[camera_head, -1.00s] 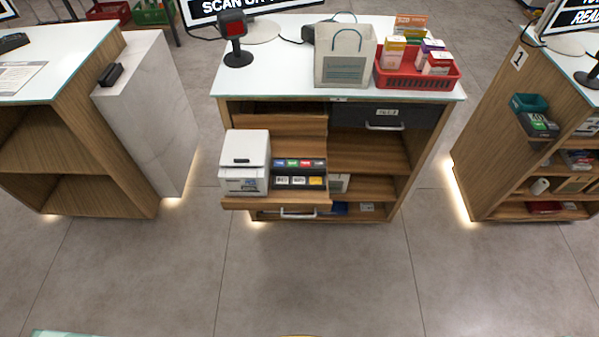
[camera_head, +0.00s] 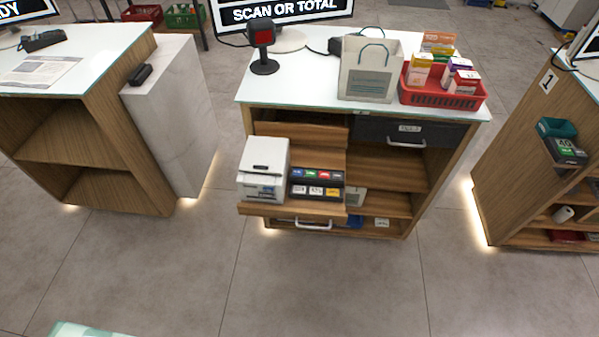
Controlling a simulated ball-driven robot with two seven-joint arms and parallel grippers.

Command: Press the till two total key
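The middle counter (camera_head: 265,92) has a pulled-out wooden shelf (camera_head: 290,210) on its left side. On this shelf stands a dark key block (camera_head: 317,181) with a back row of small coloured keys and a front row of white keys and a yellow key (camera_head: 332,192). The key labels are too small to read, so I cannot tell which is the total key. A white printer-like box (camera_head: 263,170) stands directly left of the block. The screen (camera_head: 287,10) above the counter reads "SCAN OR TOTAL". Neither of my grippers is in view.
On the counter top stand a scanner (camera_head: 263,50), a paper bag (camera_head: 368,72) and a red basket (camera_head: 440,96) of boxes. A grey drawer (camera_head: 380,131) is at the right. Other counters stand left (camera_head: 120,140) and right (camera_head: 515,150). The floor (camera_head: 330,285) in front is clear.

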